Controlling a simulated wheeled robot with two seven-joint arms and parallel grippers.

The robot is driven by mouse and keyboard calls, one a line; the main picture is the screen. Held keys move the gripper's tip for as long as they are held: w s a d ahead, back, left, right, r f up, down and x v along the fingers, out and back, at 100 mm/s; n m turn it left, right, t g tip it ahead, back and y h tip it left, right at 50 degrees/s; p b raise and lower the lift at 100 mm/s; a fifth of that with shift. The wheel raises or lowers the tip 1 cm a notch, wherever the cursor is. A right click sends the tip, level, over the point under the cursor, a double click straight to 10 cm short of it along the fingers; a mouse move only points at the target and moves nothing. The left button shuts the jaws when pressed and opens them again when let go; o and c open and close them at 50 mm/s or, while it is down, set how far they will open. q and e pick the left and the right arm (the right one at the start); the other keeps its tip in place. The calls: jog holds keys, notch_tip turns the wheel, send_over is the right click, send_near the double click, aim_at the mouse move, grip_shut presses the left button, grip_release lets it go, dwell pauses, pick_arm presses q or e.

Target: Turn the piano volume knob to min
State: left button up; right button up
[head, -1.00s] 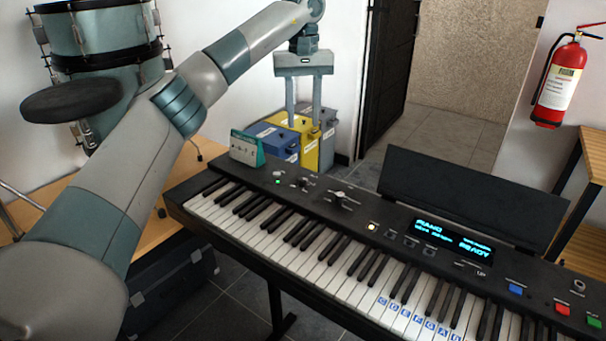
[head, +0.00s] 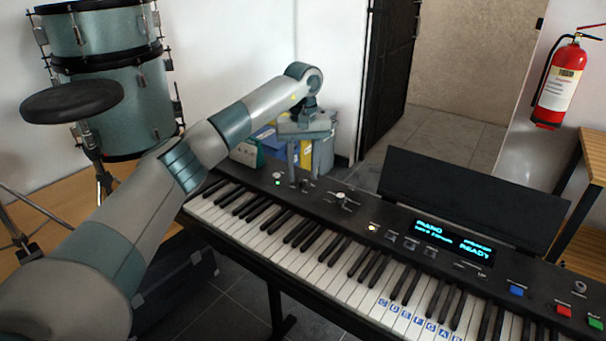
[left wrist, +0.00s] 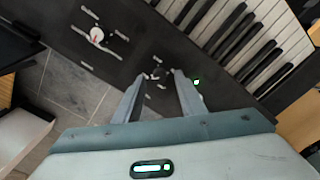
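The piano (head: 330,257) runs across the right half of the head view. A small dark knob (left wrist: 157,74) sits on its panel near a green light, between my left fingertips in the left wrist view. A larger pale knob with a red pointer (left wrist: 97,35) stands apart from it; it also shows in the head view (head: 340,196). The labels are too small to read. My left gripper (head: 298,183) points down at the panel, fingers apart and open on either side of the small knob. I cannot tell whether they touch it. My right gripper is out of view.
A teal-and-white box (head: 247,153) stands behind the piano's left end, beside blue and yellow bins. A dark music stand (head: 470,195) rises behind the panel, right of the gripper. Drums (head: 125,105) and a fire extinguisher (head: 558,85) are farther off.

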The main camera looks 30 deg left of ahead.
pick_arm(q)
jog(key=shift+f, duration=0.8)
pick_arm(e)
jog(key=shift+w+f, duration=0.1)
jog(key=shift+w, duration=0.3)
